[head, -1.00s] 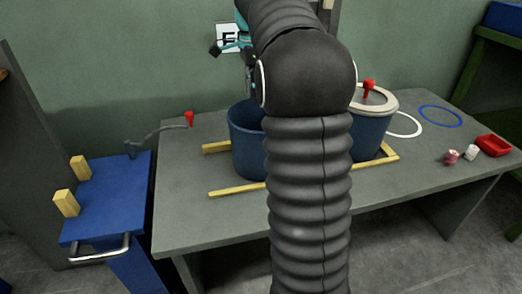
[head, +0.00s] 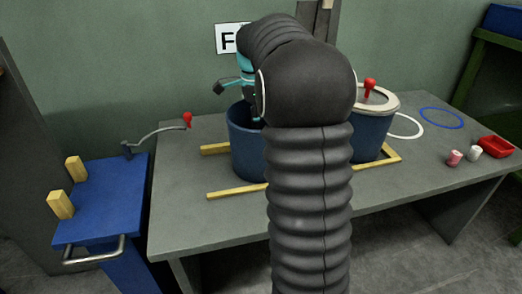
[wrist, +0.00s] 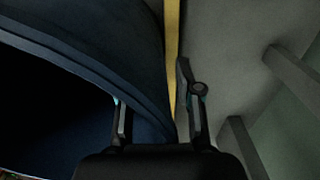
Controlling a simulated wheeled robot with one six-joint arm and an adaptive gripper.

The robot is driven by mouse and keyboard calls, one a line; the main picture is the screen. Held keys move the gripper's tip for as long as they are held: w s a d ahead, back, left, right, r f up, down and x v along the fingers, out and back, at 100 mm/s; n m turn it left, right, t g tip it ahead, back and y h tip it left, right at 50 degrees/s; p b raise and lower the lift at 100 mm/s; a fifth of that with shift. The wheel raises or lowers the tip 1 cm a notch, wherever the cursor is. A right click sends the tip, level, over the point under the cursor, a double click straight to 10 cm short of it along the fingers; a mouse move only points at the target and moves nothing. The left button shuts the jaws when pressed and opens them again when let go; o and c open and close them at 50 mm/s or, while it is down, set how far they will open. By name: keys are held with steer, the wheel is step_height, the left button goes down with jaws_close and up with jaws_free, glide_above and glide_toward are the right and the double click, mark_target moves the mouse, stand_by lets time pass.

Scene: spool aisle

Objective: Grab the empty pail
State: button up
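The empty pail (head: 244,148) is dark blue, open-topped and upright on the grey table, left of my arm. My arm hides its right side. In the wrist view its wall and rim (wrist: 135,75) are close, with a dark interior at left. My gripper (wrist: 152,88) is open, with one finger over the pail's inside and the other outside its wall. A gap shows on the outer side; I cannot tell if the inner finger touches.
Yellow strips (head: 236,190) border the pails on the table (head: 190,220). A crank with a red knob (head: 187,120) and a blue stand (head: 105,205) are at left. Rings (head: 441,117), small spools (head: 455,158) and a red tray (head: 497,146) lie at right.

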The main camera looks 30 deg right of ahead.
jaws_close()
